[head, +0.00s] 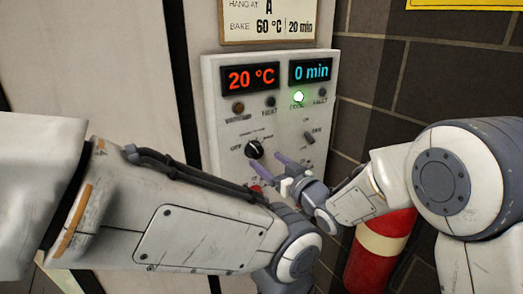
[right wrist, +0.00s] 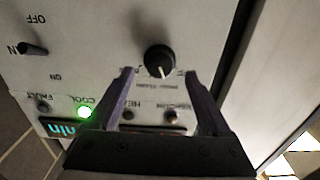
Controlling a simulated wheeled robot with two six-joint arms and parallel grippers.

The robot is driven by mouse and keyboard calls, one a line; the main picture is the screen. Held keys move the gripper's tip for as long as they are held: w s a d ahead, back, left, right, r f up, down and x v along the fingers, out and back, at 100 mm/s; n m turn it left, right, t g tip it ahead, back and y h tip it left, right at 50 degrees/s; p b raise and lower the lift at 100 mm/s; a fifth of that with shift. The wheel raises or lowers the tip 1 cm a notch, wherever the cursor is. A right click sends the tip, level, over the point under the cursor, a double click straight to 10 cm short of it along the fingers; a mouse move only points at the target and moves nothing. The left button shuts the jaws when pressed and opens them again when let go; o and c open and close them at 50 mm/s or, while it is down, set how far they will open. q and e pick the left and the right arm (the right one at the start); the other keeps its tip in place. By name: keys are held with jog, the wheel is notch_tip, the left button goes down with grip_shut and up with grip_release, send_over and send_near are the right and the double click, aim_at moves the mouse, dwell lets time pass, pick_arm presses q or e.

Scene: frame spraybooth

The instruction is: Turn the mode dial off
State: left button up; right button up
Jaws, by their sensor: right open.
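The mode dial (head: 254,149) is a round black knob on the white control panel (head: 215,120), with an OFF label to its left. In the right wrist view the dial (right wrist: 160,60) appears upside down, its white mark pointing to the picture's bottom. My right gripper (head: 264,160) is open and empty in front of the panel, just below and right of the dial in the head view. In the right wrist view its two fingers (right wrist: 160,74) stand apart on either side of the dial's line; contact cannot be told. My left arm crosses the lower head view; its gripper is not seen.
A red display (head: 250,77) reads 20 °C and a blue display (head: 311,70) reads 0 min. A green COOL lamp (head: 298,97) is lit. A toggle switch (head: 309,138) sits right of the dial. A red cylinder (head: 375,262) stands at the lower right.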

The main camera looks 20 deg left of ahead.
aim_at(258, 153)
pick_arm(q)
jog(key=shift+r+p, duration=0.6)
jog(key=shift+r, duration=0.4)
pick_arm(e)
jog(key=shift+x, duration=2.05)
grip_shut()
jog(key=shift+f+b, duration=0.15)
jog(key=shift+b, duration=0.45)
jog(key=n+b, duration=0.7)
jog(key=b, duration=0.3)
jog(key=shift+f, duration=0.1)
pick_arm(q)
notch_tip(258, 153, down, 14)
jog(key=b, duration=0.2)
jog(key=shift+b, duration=0.4)
pick_arm(e)
jog(key=shift+r+n, duration=0.25)
jog(key=shift+n, duration=0.85)
